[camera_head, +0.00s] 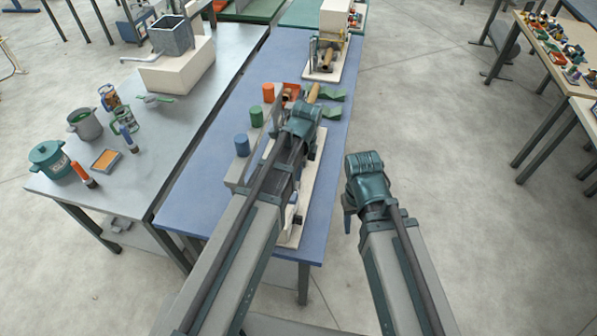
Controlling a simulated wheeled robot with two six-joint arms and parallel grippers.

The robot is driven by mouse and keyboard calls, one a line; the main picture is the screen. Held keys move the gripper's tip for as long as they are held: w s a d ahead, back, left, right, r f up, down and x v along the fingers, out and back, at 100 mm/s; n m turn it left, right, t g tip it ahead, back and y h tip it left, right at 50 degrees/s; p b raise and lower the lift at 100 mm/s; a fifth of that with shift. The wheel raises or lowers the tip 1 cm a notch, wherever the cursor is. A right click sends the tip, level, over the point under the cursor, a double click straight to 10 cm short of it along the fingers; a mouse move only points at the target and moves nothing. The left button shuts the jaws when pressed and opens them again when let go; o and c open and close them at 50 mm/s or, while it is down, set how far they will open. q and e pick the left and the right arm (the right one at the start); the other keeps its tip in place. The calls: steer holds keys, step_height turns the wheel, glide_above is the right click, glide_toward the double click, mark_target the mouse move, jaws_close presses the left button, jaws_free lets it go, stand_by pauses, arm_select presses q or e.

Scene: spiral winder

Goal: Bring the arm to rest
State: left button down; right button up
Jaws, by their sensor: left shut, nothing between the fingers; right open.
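My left arm reaches over the blue table. My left gripper (302,122) is above the pale winder base (311,180), by a wooden handle (313,92). It is shut and empty; its fingertips are largely hidden by the wrist, and I cannot tell whether it touches the winder. My arm also covers much of the winder. My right gripper (348,212) is right of the blue table, above the floor. It is open and empty, with one dark finger showing below the wrist.
Blue (242,145), green (257,116) and red (268,92) cylinders stand left of my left gripper. Green angled pieces (332,112) lie to its right. Another device (325,62) stands at the far end. The grey table (150,190) holds pots and cans.

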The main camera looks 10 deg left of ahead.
stand_by(0.5)
arm_select(q)
steer(key=s+d+f+n+b, duration=0.3)
steer(key=s+f+n+b, duration=0.4)
steer(key=s+d+f+n+b, duration=0.3)
steer(key=s+f+n+b, duration=0.4)
steer(key=f+b, duration=0.1)
steer(key=shift+d+n, duration=0.15)
steer(key=shift+n, duration=0.15)
